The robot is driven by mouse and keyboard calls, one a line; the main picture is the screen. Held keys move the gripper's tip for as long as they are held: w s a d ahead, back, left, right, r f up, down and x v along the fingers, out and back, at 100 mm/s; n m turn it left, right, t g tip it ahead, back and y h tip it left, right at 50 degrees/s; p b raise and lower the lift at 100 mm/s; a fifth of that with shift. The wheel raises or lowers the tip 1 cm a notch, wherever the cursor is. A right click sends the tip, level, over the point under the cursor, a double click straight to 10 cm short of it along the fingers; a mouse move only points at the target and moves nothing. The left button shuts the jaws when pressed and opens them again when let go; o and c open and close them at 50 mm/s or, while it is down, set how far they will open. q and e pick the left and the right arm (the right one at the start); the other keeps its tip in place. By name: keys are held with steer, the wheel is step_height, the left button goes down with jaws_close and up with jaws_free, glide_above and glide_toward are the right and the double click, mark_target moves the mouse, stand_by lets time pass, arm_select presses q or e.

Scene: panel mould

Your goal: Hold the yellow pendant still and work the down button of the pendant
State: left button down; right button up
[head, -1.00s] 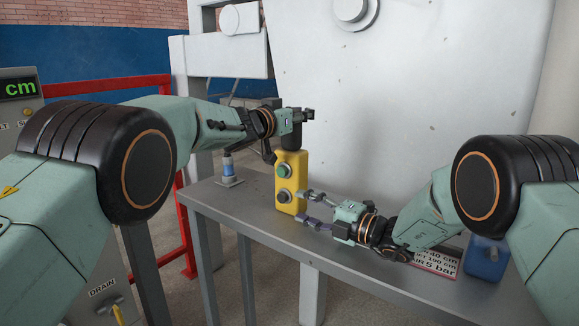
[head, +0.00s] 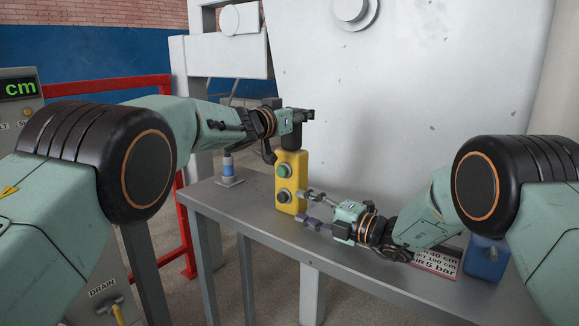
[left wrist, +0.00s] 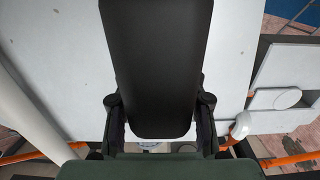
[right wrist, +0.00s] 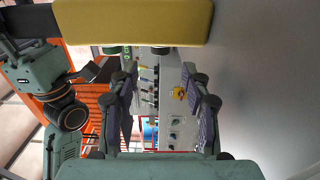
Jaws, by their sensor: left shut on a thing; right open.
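The yellow pendant (head: 291,182) stands upright at the grey bench, with a green button (head: 283,171) above a dark button (head: 284,196) on its face. My left gripper (head: 294,135) is shut on the black top part (head: 296,143) of the pendant; this black part (left wrist: 157,65) fills the middle of the left wrist view between the fingers. My right gripper (head: 315,208) is open, its fingers pointing at the pendant's lower part from the right. In the right wrist view the pendant's yellow side (right wrist: 135,20) lies beyond the open, empty fingers (right wrist: 163,90).
The grey bench (head: 250,216) runs under the pendant. A blue and white object (head: 229,168) stands at its left, and a blue container (head: 485,258) and a printed sign (head: 437,264) lie at its right. A large white panel (head: 400,90) rises behind. A red rail (head: 90,87) is at left.

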jaws_close()
stand_by(0.3)
stand_by(1.2)
